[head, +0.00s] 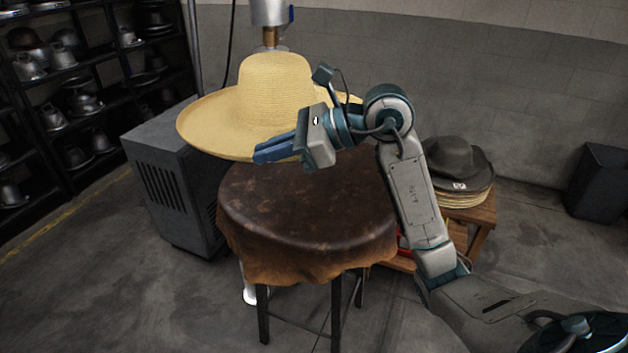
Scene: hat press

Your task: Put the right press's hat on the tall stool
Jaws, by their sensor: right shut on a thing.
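A wide-brimmed yellow straw hat (272,88) is upright, with its crown just below a metal press head (270,12). The front of its brim overlaps the back of the stool top in the head view. My right gripper (260,154) reaches in from the right and is shut on the front of the brim. The tall stool (310,215) has a round, dark brown leather top and dark legs, and its top is bare. I cannot tell how far the hat is above or behind the stool. What is under the hat is hidden. My left gripper is not in view.
A grey vented cabinet (172,190) stands left of the stool. A low wooden stand (478,218) with a stack of hats and a dark hat (455,160) on top is at right. Dark shelves (70,95) line the left wall. A dark bin (598,182) stands far right.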

